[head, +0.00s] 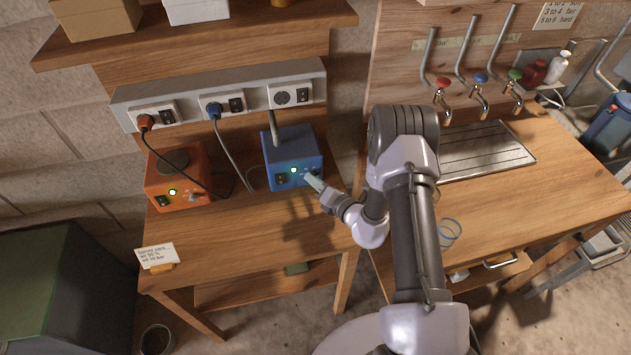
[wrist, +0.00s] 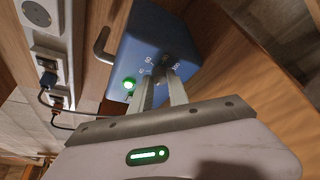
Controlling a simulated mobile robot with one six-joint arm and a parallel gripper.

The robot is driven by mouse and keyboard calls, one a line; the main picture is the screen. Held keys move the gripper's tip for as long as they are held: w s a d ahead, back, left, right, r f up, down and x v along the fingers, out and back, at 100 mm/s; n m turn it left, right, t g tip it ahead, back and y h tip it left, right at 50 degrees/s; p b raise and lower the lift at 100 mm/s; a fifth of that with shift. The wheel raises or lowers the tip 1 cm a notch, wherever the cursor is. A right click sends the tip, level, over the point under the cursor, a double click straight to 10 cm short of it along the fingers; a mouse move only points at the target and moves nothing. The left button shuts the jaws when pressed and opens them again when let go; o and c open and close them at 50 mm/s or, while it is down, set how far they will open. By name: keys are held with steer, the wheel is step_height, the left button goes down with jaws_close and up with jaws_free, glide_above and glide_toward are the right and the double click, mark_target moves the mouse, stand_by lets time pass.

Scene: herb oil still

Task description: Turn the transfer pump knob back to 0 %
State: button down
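The blue box with a % dial, which I take for the transfer pump (head: 291,156), stands on the wooden bench below the socket strip. Its green lamp is lit and a grey pipe rises behind it. In the wrist view its face (wrist: 152,45) shows dial numbers up to 100 around a small dark knob. My gripper (head: 310,178) reaches the right part of that face. In the wrist view my gripper's fingers (wrist: 160,78) are close together, one on each side of the knob, seemingly shut on it. The fingers hide most of the knob, so its setting cannot be read.
An orange box (head: 178,180) with a round dark top and lit green lamp stands left. Cables hang from the socket strip (head: 225,92). A note card (head: 157,256) stands at the bench's front left. Taps and a drain tray (head: 485,150) are right.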

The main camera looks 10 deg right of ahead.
stand_by(0.3)
steer(key=shift+a+r+n+h+p, duration=0.2)
steer(key=shift+n+h+p, duration=0.5)
steer(key=shift+n, duration=0.3)
steer(key=shift+n+g+h+p, duration=0.55)
steer(key=shift+n+h, duration=0.55)
steer(key=shift+n, duration=0.4)
steer(key=c, duration=1.3)
jaws_free()
steer(key=shift+a, duration=0.1)
steer(key=p+v, duration=0.3)
steer(key=v, duration=1.4)
steer(key=shift+s, duration=0.25)
